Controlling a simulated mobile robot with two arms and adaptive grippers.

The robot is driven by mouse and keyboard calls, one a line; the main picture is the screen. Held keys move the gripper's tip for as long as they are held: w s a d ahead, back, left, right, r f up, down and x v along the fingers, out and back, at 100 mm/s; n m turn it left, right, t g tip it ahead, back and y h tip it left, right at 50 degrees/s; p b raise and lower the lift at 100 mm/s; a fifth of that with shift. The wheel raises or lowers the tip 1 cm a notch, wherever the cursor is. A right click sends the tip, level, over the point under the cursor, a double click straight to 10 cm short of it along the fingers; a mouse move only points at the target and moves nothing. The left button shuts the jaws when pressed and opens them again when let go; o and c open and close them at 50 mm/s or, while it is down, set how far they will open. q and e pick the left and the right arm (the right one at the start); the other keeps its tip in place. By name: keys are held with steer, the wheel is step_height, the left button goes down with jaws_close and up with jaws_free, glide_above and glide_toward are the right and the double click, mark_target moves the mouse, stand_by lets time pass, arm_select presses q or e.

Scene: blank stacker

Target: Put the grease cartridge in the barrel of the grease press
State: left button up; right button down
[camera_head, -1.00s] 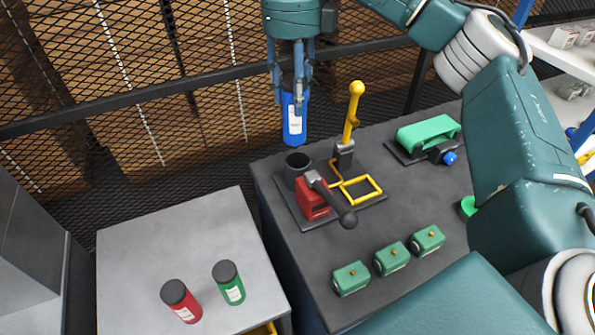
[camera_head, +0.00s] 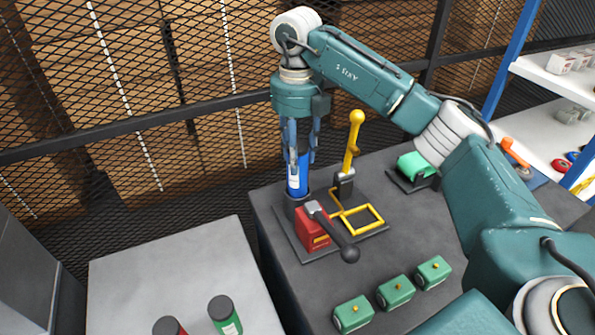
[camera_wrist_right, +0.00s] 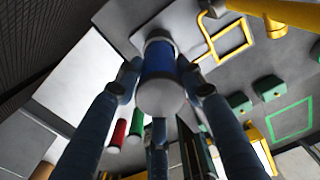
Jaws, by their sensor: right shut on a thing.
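The blue grease cartridge (camera_head: 297,182) is upright in my right gripper (camera_head: 299,158), whose fingers are shut around its upper part. Its lower end is at the mouth of the dark barrel (camera_head: 291,209) of the red grease press (camera_head: 312,236); how deep it sits cannot be told. In the right wrist view the blue cartridge (camera_wrist_right: 159,60) is between the fingers, with its pale end cap toward the camera and hiding the barrel. The press has a black-knobbed lever (camera_head: 350,255) in front. My left gripper is not in view.
A yellow-knobbed lever (camera_head: 353,140) and a yellow frame (camera_head: 362,219) stand just right of the press. Several green blocks (camera_head: 395,292) line the front of the dark table. Red (camera_head: 168,327) and green (camera_head: 224,316) cartridges stand on the grey table (camera_head: 165,275) at left.

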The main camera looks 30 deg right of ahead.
mark_target(298, 185)
step_height(298, 185, down, 5)
steer(key=shift+r+p, duration=0.1)
steer(key=shift+p, duration=0.45)
steer(key=shift+f+b, duration=0.4)
steer(key=shift+f, duration=0.3)
steer(key=c, duration=1.1)
jaws_free()
steer(key=shift+s, duration=0.1)
steer(key=shift+r, duration=0.15)
